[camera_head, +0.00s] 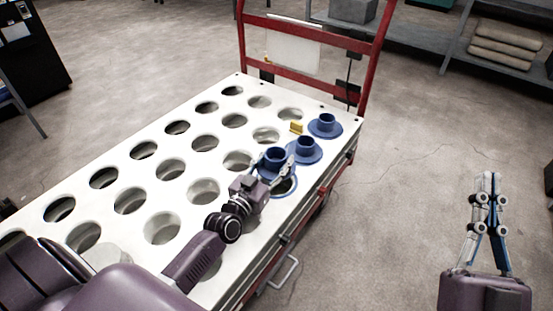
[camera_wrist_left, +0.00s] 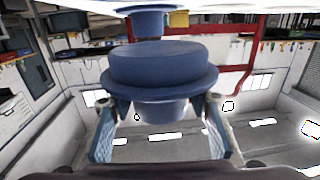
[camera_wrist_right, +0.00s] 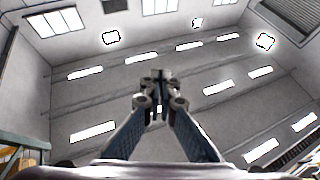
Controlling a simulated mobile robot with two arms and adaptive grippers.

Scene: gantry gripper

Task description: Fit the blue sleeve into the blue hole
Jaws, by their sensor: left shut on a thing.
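My left gripper (camera_head: 272,174) is shut on a blue flanged sleeve (camera_head: 275,155). In the left wrist view the held sleeve (camera_wrist_left: 162,75) looks roughly level between the two fingers (camera_wrist_left: 160,115). In the head view it shows above the blue-rimmed hole (camera_head: 287,189), apparently raised and toward the far side of it. The gripper and arm hide part of that hole. My right gripper (camera_head: 487,176) is shut and empty, off to the right of the table; its fingertips meet in the right wrist view (camera_wrist_right: 160,82).
Two more blue sleeves, one near (camera_head: 305,146) and one far (camera_head: 325,122), stand in the white table's (camera_head: 219,118) right row. A small yellow block (camera_head: 297,127) is beside them. Several plain holes cover the table. A red frame (camera_head: 315,76) rises at the far end.

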